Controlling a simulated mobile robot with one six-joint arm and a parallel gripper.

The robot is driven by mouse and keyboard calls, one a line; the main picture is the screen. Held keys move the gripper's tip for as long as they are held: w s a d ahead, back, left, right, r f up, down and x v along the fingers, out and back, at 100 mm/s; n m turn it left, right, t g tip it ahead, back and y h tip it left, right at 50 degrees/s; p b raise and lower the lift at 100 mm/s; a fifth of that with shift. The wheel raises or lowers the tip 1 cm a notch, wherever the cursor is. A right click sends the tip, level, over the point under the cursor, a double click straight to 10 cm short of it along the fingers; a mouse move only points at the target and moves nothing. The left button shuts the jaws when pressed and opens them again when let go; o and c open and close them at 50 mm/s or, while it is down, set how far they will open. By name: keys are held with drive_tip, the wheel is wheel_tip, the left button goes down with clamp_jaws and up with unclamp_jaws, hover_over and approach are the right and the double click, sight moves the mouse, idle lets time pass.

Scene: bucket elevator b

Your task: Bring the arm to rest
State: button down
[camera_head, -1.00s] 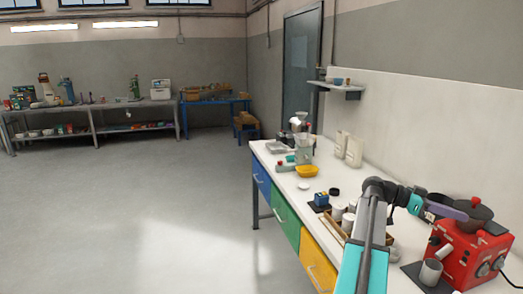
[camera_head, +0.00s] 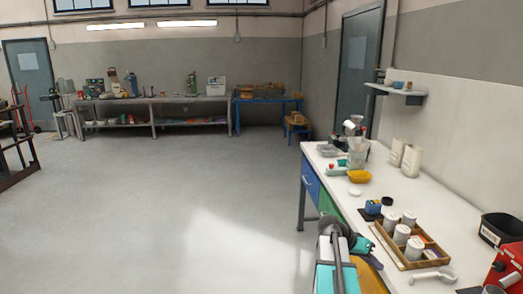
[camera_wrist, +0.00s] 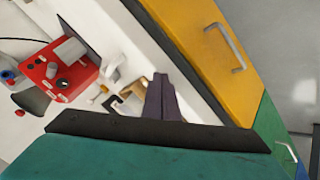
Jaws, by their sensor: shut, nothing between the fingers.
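My arm (camera_head: 335,262) is folded close at the bottom of the head view, in front of the bench's drawer side. In the wrist view my gripper (camera_wrist: 161,82) shows as two dark purple fingers lying together, shut and empty. Behind the fingers in that view are the white bench edge and the yellow drawer front (camera_wrist: 205,50) with its metal handle. I cannot tell the exact gap between the fingers and the bench.
The grey floor (camera_head: 170,210) to the left is clear.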

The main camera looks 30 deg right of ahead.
drive_tip(key=w+a+f+n+t+y, duration=0.2)
drive_tip(key=w+a+f+n, duration=0.35)
drive_tip(key=a, duration=0.65)
drive_tip(key=w+a+f+n+t+y, duration=0.1)
drive_tip(key=w+a+f+n+t, duration=0.1)
drive_tip(key=w+a+f, duration=0.8)
drive_tip(key=s+a+f+n+y, duration=0.1)
drive_tip(key=a+f+n+y, duration=0.1)
drive_tip(key=a, duration=0.8)
drive_tip(key=s+a+f+n+y, duration=0.1)
drive_tip(key=s+a+f+n, duration=0.15)
drive_tip(key=a, duration=0.85)
drive_tip(key=a+f+n+y, duration=0.2)
drive_tip(key=a+f+n, duration=0.1)
drive_tip(key=a, duration=0.7)
drive_tip(key=s+f+g+b, duration=0.4)
drive_tip(key=s+f+b, duration=0.6)
drive_tip(key=s+f, duration=1.6)
wheel_tip(320, 180, down, 2)
drive_tip(key=shift+a+f+g, duration=0.15)
drive_tip(key=shift+a+g, duration=0.05)
drive_tip(key=shift+g, duration=0.2)
drive_tip(key=c, duration=2.5)
unclamp_jaws()
